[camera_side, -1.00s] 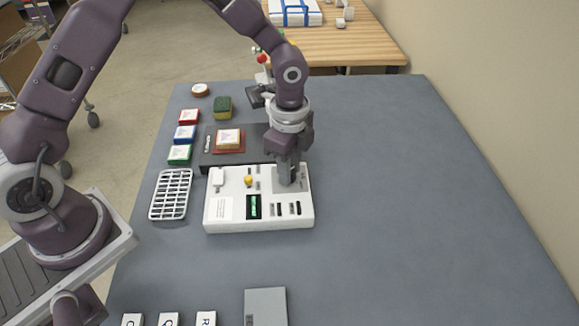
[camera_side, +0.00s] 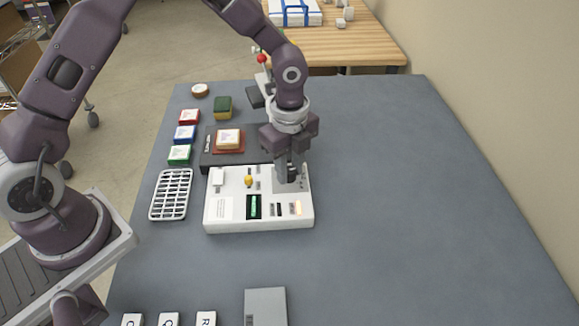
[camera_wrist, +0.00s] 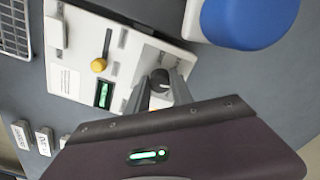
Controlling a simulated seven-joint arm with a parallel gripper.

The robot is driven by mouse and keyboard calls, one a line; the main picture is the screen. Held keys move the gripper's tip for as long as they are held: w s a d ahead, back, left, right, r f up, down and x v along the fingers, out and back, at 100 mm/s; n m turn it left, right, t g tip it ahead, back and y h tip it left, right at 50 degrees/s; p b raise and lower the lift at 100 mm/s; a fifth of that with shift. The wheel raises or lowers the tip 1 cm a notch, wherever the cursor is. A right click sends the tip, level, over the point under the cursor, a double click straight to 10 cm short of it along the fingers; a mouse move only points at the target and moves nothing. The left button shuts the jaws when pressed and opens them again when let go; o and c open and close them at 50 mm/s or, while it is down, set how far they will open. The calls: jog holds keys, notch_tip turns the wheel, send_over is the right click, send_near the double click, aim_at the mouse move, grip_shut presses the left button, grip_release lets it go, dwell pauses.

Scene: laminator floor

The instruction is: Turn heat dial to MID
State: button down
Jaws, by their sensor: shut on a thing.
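In the wrist view my gripper (camera_wrist: 162,88) is shut on the dial, one finger at each side. I cannot read the dial's markings or tell which setting it points to. A small light (camera_side: 296,208) at the panel's front right glows orange.
The panel also bears a yellow knob (camera_side: 248,181), a white switch (camera_side: 217,178) and a green display (camera_side: 254,206). A wire rack (camera_side: 171,194) lies left. A blue and white rounded thing (camera_wrist: 245,20) is near the wrist camera. The table's right side is clear.

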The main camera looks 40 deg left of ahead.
aim_at(289, 169)
jog(key=c, duration=1.1)
grip_release()
notch_tip(289, 169, up, 7)
jog(key=shift+r, duration=0.1)
jog(key=s+a+r+n+t+y, duration=0.1)
jog(key=s+a+r+n, duration=0.2)
jog(key=s+r+n, duration=0.3)
jog(key=s+a+r+n+t+y, duration=0.1)
jog(key=s+a+r+n+t, duration=0.2)
jog(key=r, duration=0.5)
jog(key=s+r+n, duration=0.1)
jog(key=s+n, duration=0.2)
jog(key=s, duration=0.2)
jog(key=s+a+r+n+t+h, duration=0.1)
jog(key=s+n, duration=0.3)
jog(key=s+a+r+n+h, duration=0.1)
jog(key=s+n, duration=0.3)
jog(key=s, duration=0.1)
jog(key=shift+s+a+t, duration=0.25)
jog(key=shift+s+t, duration=0.05)
jog(key=shift+s, duration=0.05)
